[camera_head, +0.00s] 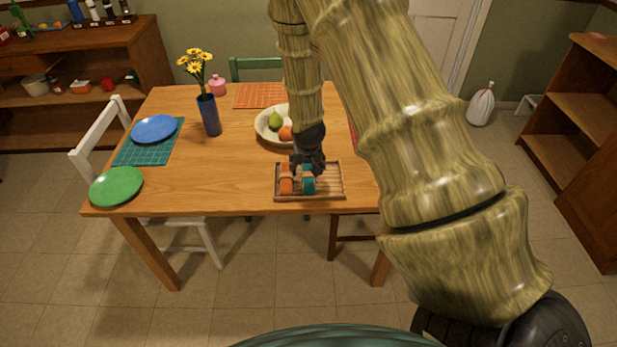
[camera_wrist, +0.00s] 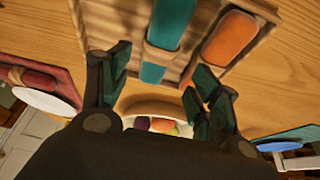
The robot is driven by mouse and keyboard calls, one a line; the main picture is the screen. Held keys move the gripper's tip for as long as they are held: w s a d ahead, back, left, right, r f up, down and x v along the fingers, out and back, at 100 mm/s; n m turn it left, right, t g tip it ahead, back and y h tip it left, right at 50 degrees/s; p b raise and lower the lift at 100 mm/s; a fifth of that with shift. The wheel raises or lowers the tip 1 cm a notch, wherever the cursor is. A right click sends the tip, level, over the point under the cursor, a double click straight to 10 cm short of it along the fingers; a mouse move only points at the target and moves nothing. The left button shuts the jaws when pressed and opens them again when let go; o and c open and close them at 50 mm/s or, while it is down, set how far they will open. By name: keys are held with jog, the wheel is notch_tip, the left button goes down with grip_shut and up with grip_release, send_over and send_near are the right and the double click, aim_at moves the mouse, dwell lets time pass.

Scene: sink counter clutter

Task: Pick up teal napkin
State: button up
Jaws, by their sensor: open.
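The teal napkin (camera_head: 308,184) is rolled and lies in a slatted wooden tray (camera_head: 330,182) near the table's front edge. In the wrist view the teal napkin (camera_wrist: 172,22) shows in two parts, with a light brown band around its middle. My gripper (camera_head: 307,166) is just above the tray, pointing down. In the head view my gripper hides the napkin's back end.
A rolled orange napkin (camera_head: 286,183) lies just left of the teal one. A fruit bowl (camera_head: 263,126) stands behind the tray. A blue vase (camera_head: 209,115) with yellow flowers and blue (camera_head: 154,129) and green (camera_head: 117,186) plates are to the left. The table between is clear.

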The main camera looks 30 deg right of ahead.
aim_at(308, 172)
jog(key=shift+p+x, duration=0.75)
jog(key=shift+x, duration=0.45)
jog(key=shift+p+x, duration=0.3)
jog(key=shift+x, duration=1.1)
jog(key=shift+s+d, duration=0.15)
jog(key=shift+s, duration=0.05)
jog(key=c, duration=1.1)
